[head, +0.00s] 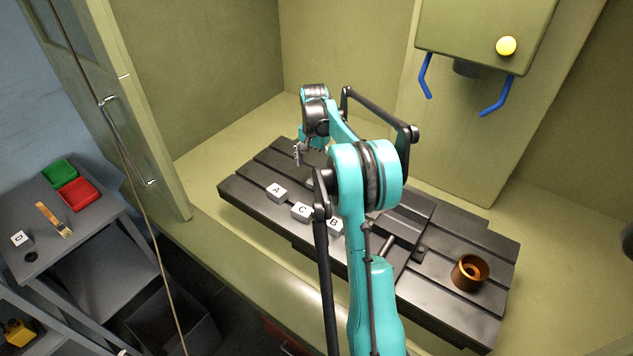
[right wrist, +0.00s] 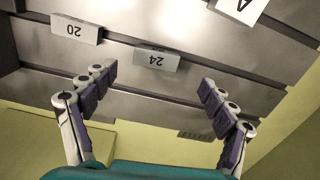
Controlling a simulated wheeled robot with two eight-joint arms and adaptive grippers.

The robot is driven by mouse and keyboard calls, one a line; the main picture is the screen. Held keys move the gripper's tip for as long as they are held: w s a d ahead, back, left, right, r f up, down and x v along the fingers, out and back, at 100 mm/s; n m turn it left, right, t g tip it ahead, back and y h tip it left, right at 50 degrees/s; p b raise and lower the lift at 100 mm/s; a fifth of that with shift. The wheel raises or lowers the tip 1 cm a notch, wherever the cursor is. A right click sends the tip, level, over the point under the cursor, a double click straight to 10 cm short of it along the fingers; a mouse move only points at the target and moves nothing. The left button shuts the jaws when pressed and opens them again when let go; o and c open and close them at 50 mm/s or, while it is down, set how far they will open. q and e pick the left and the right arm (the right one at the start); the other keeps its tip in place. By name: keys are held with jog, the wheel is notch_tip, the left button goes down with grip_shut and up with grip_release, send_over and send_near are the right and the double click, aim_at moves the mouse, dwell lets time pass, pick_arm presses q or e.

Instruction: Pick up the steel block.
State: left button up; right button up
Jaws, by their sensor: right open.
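My right gripper (right wrist: 156,90) is open and empty in the right wrist view, with its fingers spread over the slotted bed. In that view a grey block marked 24 (right wrist: 157,58) lies just beyond the gap between the fingertips, and a grey block marked 20 (right wrist: 76,29) lies farther off at upper left. Which of them is the steel block I cannot tell. In the head view my right gripper (head: 298,155) is small above the bed's far left part, and my arm hides much of the middle. My left gripper is not in view.
White blocks A (head: 276,192), C (head: 302,211) and B (head: 335,226) lie on the dark slotted bed (head: 240,187). A brown ring (head: 469,272) stands at its right. The spindle head (head: 484,35) hangs above. A side cart holds green (head: 59,172) and red (head: 77,193) trays.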

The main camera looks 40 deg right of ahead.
aim_at(316, 183)
notch_tip(316, 183, down, 2)
jog(key=shift+d+f, duration=0.1)
jog(key=f+b, duration=0.1)
jog(key=f, duration=0.1)
jog(key=f+b, duration=0.1)
jog(key=f, duration=0.1)
jog(key=shift+s+d+f, duration=0.1)
jog(key=shift+s+f, duration=0.1)
jog(key=shift+f, duration=0.05)
jog(key=shift+r, duration=0.1)
jog(key=shift+c, duration=1.1)
jog(key=c, duration=1.3)
